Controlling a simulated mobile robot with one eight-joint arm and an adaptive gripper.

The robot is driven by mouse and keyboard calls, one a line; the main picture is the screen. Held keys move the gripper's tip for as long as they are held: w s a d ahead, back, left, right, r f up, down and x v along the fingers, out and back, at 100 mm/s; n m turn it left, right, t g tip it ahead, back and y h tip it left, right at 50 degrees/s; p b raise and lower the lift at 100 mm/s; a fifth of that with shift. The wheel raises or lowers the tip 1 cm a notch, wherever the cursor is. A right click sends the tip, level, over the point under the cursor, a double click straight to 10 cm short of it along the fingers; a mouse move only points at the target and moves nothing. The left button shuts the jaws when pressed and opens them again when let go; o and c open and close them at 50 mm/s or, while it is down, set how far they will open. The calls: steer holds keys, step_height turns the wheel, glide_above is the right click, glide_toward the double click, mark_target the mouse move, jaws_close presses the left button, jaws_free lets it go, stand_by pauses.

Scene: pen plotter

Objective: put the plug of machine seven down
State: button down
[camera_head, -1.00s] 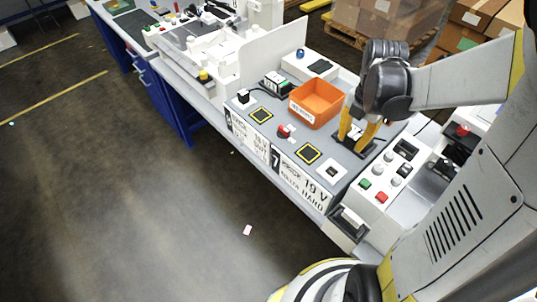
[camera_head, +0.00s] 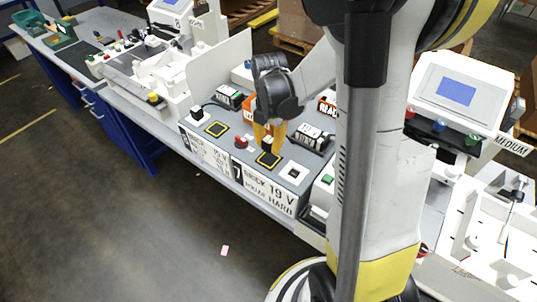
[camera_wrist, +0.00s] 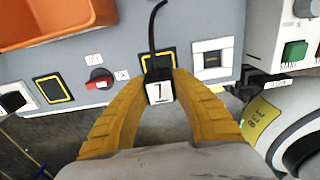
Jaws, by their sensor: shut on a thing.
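My gripper (camera_wrist: 160,105) is shut on a small white plug (camera_wrist: 160,93) with a dark numeral on it. A black cable rises from the plug. In the wrist view the plug is in front of a black pad with a yellow border (camera_wrist: 144,62), partly covering it. I cannot tell whether they touch. In the head view my gripper (camera_head: 268,146) is low over that pad (camera_head: 268,160), behind the white 7 panel; the plug is hard to make out. A white-framed square socket (camera_wrist: 212,60) is right of the pad and also shows in the head view (camera_head: 294,173).
A red rotary switch (camera_wrist: 99,78) and a second yellow-bordered pad (camera_wrist: 52,88) are to the left. An orange bin (camera_wrist: 50,22) stands behind them. A dark labelled block (camera_head: 311,137) is behind the socket. A green button (camera_wrist: 294,51) is at right.

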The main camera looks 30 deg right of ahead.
mark_target(269, 159)
steer(key=shift+f+b, duration=0.7)
steer(key=shift+f, duration=1.3)
steer(key=shift+f, duration=0.15)
steer(key=c, duration=1.2)
jaws_free()
steer(key=shift+o, duration=0.2)
